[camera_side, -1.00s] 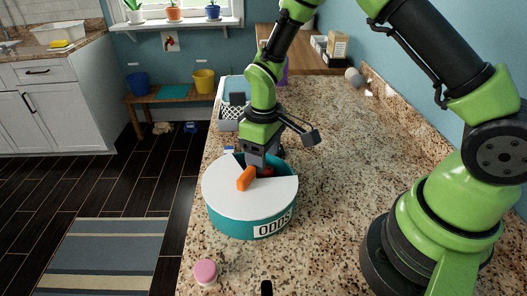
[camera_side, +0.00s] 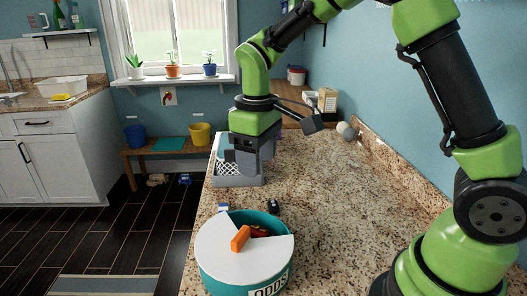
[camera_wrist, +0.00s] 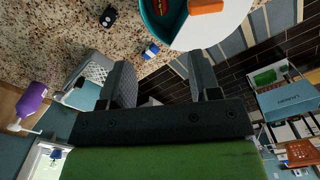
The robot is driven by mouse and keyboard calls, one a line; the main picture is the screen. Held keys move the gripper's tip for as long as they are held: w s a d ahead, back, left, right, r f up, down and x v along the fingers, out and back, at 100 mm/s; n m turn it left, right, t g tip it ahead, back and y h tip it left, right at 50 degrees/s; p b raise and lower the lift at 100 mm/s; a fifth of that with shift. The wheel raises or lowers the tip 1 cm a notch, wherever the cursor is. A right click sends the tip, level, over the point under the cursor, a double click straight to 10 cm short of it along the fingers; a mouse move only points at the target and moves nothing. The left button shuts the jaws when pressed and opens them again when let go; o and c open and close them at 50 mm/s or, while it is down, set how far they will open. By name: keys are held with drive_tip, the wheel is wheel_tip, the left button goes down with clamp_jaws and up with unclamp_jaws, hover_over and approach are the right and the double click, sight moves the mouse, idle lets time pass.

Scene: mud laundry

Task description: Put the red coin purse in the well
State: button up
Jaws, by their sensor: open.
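The teal round tub (camera_side: 218,272) labelled ODDS stands on the counter, its white lid (camera_side: 225,262) leaving a wedge-shaped opening at the back. Something red, apparently the red coin purse (camera_side: 259,231), shows in that opening behind the orange handle (camera_side: 241,238). In the wrist view a red patch (camera_wrist: 158,6) shows inside the teal tub at the top edge. My gripper (camera_wrist: 161,68) is open and empty, raised above and behind the tub. In the side view my gripper (camera_side: 244,172) is in front of the grey basket. How deep the purse sits is hidden.
A grey basket (camera_side: 238,181) stands behind the tub, with a purple bottle (camera_wrist: 32,98) near it. A small black object (camera_side: 273,206) and a small blue-and-white object (camera_side: 223,207) lie behind the tub.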

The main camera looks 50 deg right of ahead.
drive_tip(key=s+r+m+t+y, duration=0.1)
drive_tip(key=s+r+m+t, duration=0.2)
drive_tip(key=s, duration=0.6)
drive_tip(key=s+r+m+t+y, duration=0.1)
drive_tip(key=s+r+m+t, duration=0.3)
drive_tip(key=s+r, duration=0.4)
drive_tip(key=shift+s+r, duration=0.2)
drive_tip(key=shift+s, duration=0.25)
